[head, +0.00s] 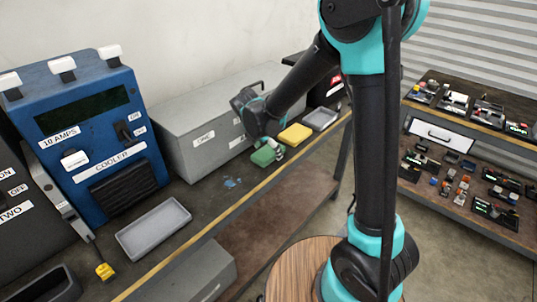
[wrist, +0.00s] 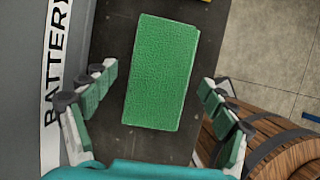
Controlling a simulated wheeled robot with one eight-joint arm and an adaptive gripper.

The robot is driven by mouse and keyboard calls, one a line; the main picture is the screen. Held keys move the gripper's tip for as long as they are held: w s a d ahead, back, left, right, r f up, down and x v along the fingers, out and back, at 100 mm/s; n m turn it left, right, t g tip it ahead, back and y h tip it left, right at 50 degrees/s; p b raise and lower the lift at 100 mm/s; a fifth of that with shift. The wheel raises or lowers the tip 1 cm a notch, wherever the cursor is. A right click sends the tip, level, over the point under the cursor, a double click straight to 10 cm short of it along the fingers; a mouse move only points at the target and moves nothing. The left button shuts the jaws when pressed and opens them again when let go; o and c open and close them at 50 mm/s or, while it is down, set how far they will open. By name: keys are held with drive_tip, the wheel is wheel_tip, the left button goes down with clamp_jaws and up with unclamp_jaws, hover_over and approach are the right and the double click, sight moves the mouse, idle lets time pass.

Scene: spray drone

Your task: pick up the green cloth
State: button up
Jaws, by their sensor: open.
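The green cloth (wrist: 162,72) is a folded, textured rectangle lying flat on the dark bench top, and fills the upper middle of the wrist view. In the head view the cloth (head: 262,157) is partly covered by my gripper, near the bench's front edge. My gripper (wrist: 156,80) is open, its fingers spread to the left and right of the cloth with gaps on both sides. In the head view my gripper (head: 274,146) is right above the cloth. Nothing is held between the fingers.
A yellow cloth (head: 295,134) and a grey tray (head: 320,119) lie just right of the green cloth. A grey box (head: 205,140) stands behind it. A blue cooler unit (head: 95,125) and an empty grey tray (head: 153,228) are at left. Blue scraps (head: 232,183) lie on the bench.

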sight(267, 152)
drive_tip(key=shift+c, duration=0.4)
drive_tip(key=c, duration=1)
drive_tip(key=shift+r, duration=0.2)
wheel_tip(267, 152, up, 20)
drive_tip(key=shift+f, duration=0.15)
